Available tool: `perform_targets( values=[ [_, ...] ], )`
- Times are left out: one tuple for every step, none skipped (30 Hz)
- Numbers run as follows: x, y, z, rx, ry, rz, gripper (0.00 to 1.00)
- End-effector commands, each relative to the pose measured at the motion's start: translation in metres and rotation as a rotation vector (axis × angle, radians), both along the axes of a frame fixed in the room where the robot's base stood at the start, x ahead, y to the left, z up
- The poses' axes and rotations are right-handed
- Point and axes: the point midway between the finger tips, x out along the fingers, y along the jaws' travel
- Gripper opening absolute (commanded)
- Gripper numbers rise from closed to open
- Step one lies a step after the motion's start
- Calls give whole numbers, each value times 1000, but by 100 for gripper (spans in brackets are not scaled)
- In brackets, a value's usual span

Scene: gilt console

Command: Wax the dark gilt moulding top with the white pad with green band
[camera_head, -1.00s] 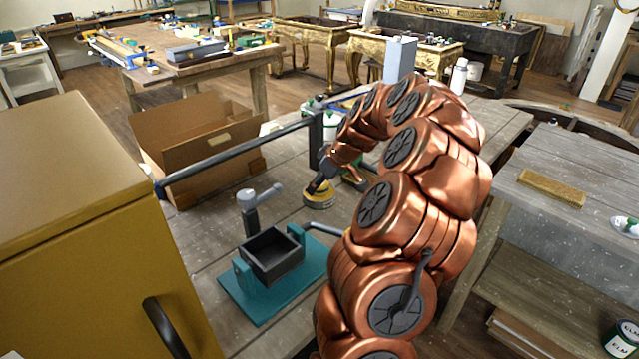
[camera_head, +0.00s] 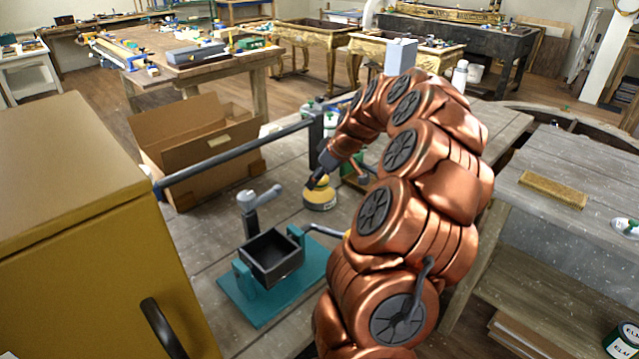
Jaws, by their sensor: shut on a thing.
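My gripper (camera_head: 317,181) is dark and points down over the grey bench, left of my copper arm. It is shut on a small yellow thing, right above or touching a round yellow and pale thing (camera_head: 320,202) on the bench; I cannot tell whether the two are apart. A flat gilt moulding piece (camera_head: 553,189) lies on the grey table at the right, far from my gripper. A small white and green round thing (camera_head: 625,227) sits near that table's right edge and looks like the white pad with green band. My arm hides part of the bench.
A teal-based fixture with a dark box (camera_head: 270,258) stands front left of my gripper. A grey bar (camera_head: 235,153) crosses behind it. An open cardboard box (camera_head: 195,150) is at the back, and a yellow cabinet (camera_head: 85,210) fills the left. The right table is mostly clear.

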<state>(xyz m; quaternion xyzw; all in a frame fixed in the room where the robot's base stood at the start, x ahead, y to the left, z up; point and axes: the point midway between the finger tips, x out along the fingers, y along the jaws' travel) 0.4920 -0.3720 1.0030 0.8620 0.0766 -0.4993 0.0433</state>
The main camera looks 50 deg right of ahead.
Motion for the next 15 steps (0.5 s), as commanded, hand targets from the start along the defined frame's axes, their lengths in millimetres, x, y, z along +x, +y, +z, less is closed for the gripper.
perform_targets(
  values=[
    [0, 0, 4, -1, -1, 0, 26],
    [0, 0, 5, -1, -1, 0, 26],
    [0, -1, 8, -1, -1, 0, 26],
    [0, -1, 10, -2, -1, -1, 26],
    [0, -1, 12, -2, -1, -1, 26],
    [0, -1, 15, -3, -3, -2, 26],
    [1, -2, 17, -3, -2, -3, 26],
    [0, -2, 19, -3, -4, -3, 26],
    [1, -2, 22, -3, -4, -3, 26],
    [0, -2, 24, -3, -4, -3, 26],
    [1, -2, 26, -3, -4, -3, 26],
    [1, -2, 28, -2, -3, -3, 26],
    [0, -1, 30, -2, -2, -1, 26],
    [0, -1, 32, -2, -2, -1, 26],
    [0, -1, 34, -2, -1, -1, 26]
  ],
)
